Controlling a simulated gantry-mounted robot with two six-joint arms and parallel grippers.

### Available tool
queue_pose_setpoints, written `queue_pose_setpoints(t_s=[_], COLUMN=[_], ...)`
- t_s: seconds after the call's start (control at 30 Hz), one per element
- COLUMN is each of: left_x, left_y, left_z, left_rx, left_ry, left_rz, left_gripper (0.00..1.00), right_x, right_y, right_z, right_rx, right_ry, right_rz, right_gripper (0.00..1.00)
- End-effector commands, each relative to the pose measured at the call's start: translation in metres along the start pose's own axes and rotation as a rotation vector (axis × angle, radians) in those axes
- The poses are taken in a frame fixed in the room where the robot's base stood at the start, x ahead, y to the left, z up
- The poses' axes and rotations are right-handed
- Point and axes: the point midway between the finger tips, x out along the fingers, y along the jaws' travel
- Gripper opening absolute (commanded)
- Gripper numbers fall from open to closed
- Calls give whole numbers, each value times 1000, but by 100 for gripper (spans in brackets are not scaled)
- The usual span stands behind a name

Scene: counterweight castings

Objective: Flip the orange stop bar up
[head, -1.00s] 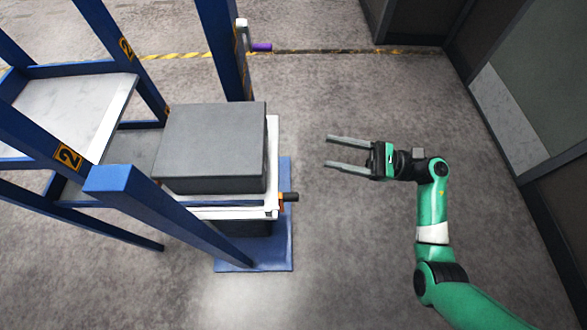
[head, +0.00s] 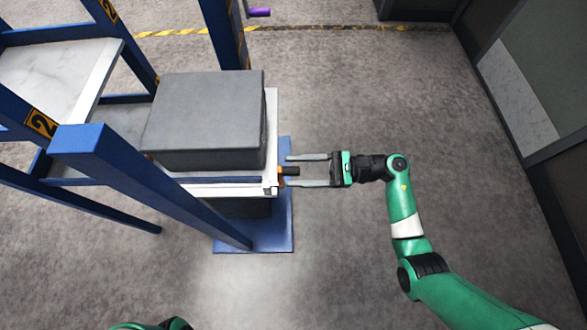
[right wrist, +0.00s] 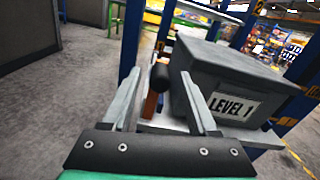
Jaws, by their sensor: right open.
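The orange stop bar (head: 280,176) sits at the right edge of the white shelf (head: 271,130), with a dark round grip (head: 292,171) sticking out to the right. In the right wrist view the orange bar (right wrist: 150,104) and its black grip (right wrist: 159,76) show between the fingers, beyond the tips. My right gripper (head: 288,171) is open and points left, its fingers above and below the grip in the head view; I cannot tell whether they touch it. My left gripper is out of view; only a bit of green arm shows at the bottom edge.
A grey block (head: 205,118), labelled LEVEL 1 in the right wrist view, rests on the shelf behind the bar. Blue rack posts (head: 150,190) stand at left and a blue base plate (head: 265,235) lies below. The floor at right is clear.

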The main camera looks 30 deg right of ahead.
Motion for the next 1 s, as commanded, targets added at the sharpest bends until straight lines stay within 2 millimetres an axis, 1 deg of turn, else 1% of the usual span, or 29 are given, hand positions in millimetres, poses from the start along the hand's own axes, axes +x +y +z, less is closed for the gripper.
queue_pose_setpoints(t_s=[0.03, 0.13, 0.37, 0.4, 0.47, 0.6, 0.7, 1.0], left_x=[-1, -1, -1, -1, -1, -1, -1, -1], left_y=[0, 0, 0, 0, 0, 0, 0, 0], left_z=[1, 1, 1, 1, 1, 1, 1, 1], left_rx=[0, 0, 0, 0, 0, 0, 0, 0], left_ry=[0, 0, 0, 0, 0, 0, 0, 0], left_rz=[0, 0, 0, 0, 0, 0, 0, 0], left_gripper=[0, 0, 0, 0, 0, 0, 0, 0], right_x=[6, 10, 11, 11, 11, 11, 11, 11], right_y=[1, 0, 0, 0, 0, 0, 0, 0], right_z=[0, 0, 0, 0, 0, 0, 0, 0], right_rx=[-1, -1, -1, -1, -1, -1, -1, -1], right_ry=[0, 0, 0, 0, 0, 0, 0, 0], right_rz=[3, 0, 0, 0, 0, 0, 0, 0], right_gripper=[60, 60, 60, 52, 42, 16, 0, 0])
